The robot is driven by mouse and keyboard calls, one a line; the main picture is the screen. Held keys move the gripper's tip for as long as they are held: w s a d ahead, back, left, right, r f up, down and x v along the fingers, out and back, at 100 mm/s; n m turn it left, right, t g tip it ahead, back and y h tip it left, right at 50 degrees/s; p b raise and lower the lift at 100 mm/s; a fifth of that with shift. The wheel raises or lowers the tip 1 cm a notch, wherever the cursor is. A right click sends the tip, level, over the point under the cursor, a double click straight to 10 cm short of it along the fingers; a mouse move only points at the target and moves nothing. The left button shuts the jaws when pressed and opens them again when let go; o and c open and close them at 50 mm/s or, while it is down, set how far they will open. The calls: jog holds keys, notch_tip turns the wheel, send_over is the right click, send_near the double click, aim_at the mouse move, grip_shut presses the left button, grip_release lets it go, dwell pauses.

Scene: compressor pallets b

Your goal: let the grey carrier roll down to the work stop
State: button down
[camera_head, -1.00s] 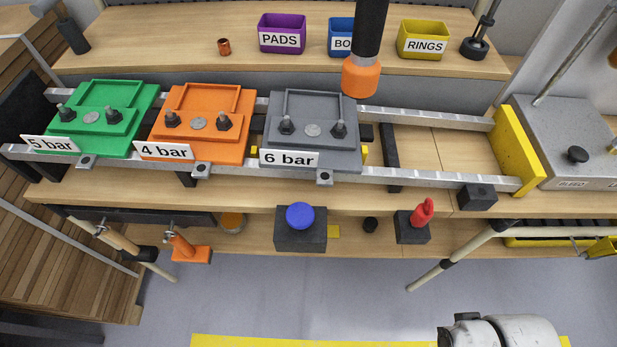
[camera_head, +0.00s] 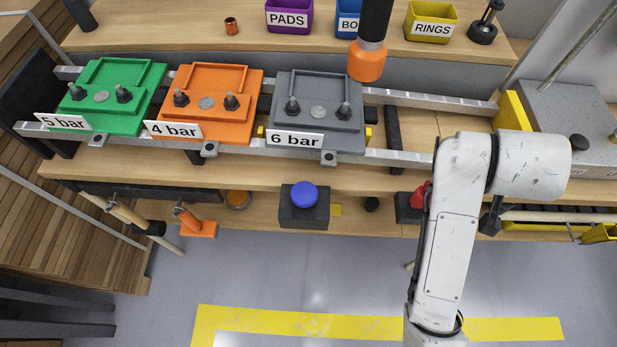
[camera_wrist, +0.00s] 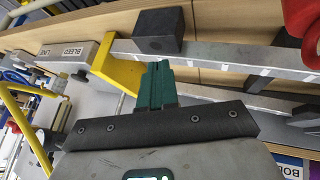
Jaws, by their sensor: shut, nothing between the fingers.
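The grey carrier (camera_head: 317,113), tagged "6 bar", sits on the two sloping rails in the head view, right of the orange carrier (camera_head: 208,100). A small yellow piece (camera_head: 368,133) shows at its right edge. The yellow work stop (camera_head: 511,110) stands at the rails' right end, partly hidden by my arm; it also shows in the wrist view (camera_wrist: 118,70). Bare rail lies between carrier and stop. My gripper (camera_wrist: 157,75) is shut and empty in the wrist view, above the rails near the stop. My arm hides it in the head view.
The green carrier (camera_head: 109,95) is at far left. A blue button (camera_head: 304,194) and a red handle (camera_head: 421,194), partly behind my arm, are at the front. A black block (camera_wrist: 158,30) sits by the near rail. An orange-tipped column (camera_head: 367,60) hangs above the rails.

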jog(key=w+a+r, duration=0.4)
jog(key=r, duration=0.2)
notch_tip(320, 180, up, 6)
jog(key=r+g+y+p, duration=0.1)
jog(key=g+y, duration=0.4)
jog(key=g, duration=0.1)
send_over(303, 193)
jog(key=shift+f+n, duration=0.25)
jog(key=shift+n, duration=0.15)
notch_tip(303, 193, down, 14)
jog(key=shift+p, duration=0.8)
